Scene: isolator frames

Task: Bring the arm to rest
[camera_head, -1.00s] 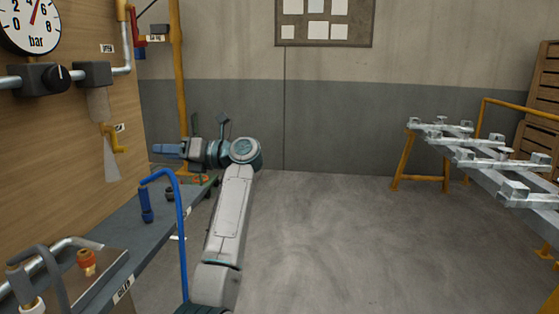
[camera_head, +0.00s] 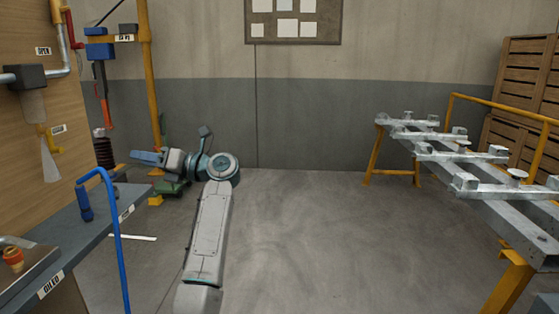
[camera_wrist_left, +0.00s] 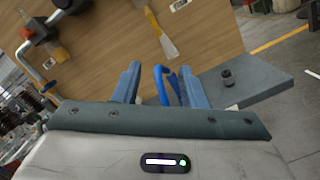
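My left arm (camera_head: 208,235) reaches forward in the head view, with its gripper (camera_head: 140,156) turned to the left, past the end of the grey bench. In the left wrist view the two blue fingers of my left gripper (camera_wrist_left: 160,88) stand apart with nothing held between them. My right gripper is in neither view.
A yellow post (camera_head: 148,85) stands behind the gripper. A metal rack (camera_head: 450,155) stands at right. The middle floor is clear.

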